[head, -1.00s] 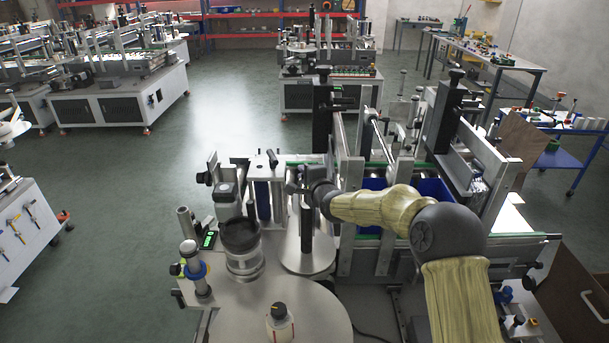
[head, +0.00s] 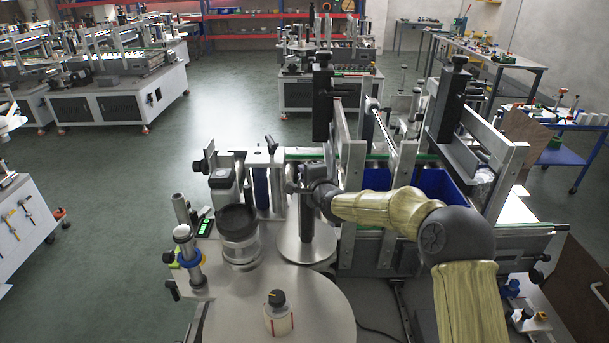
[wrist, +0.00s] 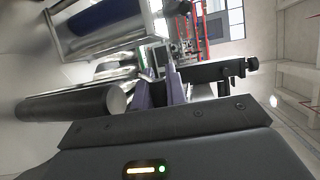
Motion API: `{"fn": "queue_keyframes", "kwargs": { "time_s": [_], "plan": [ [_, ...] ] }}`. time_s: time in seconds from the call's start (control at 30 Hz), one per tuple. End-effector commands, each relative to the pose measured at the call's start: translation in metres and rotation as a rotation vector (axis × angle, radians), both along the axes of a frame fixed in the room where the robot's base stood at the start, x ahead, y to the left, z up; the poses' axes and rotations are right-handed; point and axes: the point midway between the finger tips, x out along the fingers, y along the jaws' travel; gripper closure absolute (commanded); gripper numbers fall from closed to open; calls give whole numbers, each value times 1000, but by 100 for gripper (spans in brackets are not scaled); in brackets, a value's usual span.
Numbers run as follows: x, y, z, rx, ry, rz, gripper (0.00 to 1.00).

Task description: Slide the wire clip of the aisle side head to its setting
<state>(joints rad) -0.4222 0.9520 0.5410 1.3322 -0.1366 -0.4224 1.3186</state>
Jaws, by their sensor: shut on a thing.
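A black bar with a knob (wrist: 222,70) runs off to the right beside the fingertips. The labeller has a black slide head (head: 322,100) at left and another (head: 446,100) at right.
Blue bins (head: 435,187) sit behind my arm.

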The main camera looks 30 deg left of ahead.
Motion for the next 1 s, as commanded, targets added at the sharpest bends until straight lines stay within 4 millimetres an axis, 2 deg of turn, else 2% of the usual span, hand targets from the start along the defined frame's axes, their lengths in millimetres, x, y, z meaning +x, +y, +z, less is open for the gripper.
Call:
{"fn": "queue_keyframes", "kwargs": {
  "time_s": [0.03, 0.1, 0.13, 0.57, 1.0],
  "plan": [
    [-2, 1, -7, -8, 10, 5, 80],
    [-2, 1, -7, -8, 10, 5, 67],
    [-2, 1, -6, -7, 9, 4, 64],
    [-4, -5, -3, -5, 5, 1, 64],
    [-37, -47, 5, -5, 4, 1, 64]
  ]
}}
